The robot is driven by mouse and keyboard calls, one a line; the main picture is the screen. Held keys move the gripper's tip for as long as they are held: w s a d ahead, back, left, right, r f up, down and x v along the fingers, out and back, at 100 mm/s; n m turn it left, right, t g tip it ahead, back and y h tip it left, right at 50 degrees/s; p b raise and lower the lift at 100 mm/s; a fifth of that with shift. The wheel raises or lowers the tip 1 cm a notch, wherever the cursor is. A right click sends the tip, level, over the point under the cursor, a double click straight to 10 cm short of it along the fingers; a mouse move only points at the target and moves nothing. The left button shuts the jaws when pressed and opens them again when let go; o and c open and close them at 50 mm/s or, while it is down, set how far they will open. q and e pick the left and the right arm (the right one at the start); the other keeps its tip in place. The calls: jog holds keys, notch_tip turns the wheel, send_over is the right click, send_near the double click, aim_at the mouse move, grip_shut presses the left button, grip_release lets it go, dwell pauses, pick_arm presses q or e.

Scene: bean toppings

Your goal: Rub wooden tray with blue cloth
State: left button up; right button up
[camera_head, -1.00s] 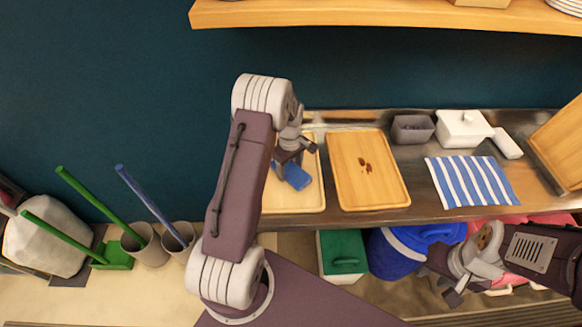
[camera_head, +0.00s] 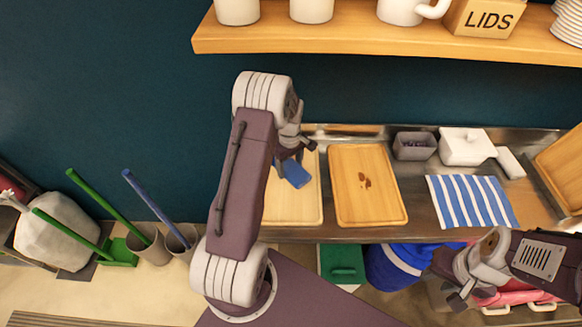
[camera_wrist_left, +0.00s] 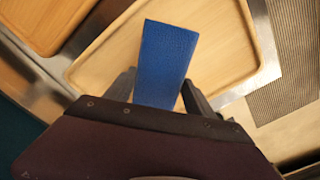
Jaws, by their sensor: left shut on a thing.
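My left gripper (camera_head: 288,163) is shut on the blue cloth (camera_head: 295,174) over the left wooden tray (camera_head: 308,209). In the left wrist view the cloth (camera_wrist_left: 165,60) stands out between the fingers (camera_wrist_left: 160,90), above the pale bare tray (camera_wrist_left: 232,70). I cannot tell whether the cloth touches the tray. My left arm hides the tray's left part in the head view. A second wooden tray (camera_head: 350,205) with a few brown beans (camera_head: 364,181) lies just to the right. My right gripper (camera_head: 458,296) hangs low in front of the counter, and its jaws are unclear.
A striped blue-white cloth (camera_head: 470,202), a grey container (camera_head: 414,146) and a white lidded box (camera_head: 465,148) stand on the counter to the right. A wooden shelf (camera_head: 380,45) with mugs runs above. Bins stand below the counter.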

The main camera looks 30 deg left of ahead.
pick_arm(q)
jog(key=shift+w+a+r+p, duration=0.1)
jog(key=shift+r+p, duration=0.2)
jog(key=shift+r, duration=0.15)
jog(key=shift+w+a+r+p, duration=0.1)
jog(key=shift+r+p, duration=0.2)
jog(key=shift+r, duration=0.15)
jog(key=shift+r+p, duration=0.3)
jog(key=shift+r, duration=0.1)
jog(key=shift+s+d+r, duration=0.1)
jog(key=shift+d+r, duration=0.05)
jog(key=shift+r, duration=0.2)
jog(key=shift+f, duration=0.1)
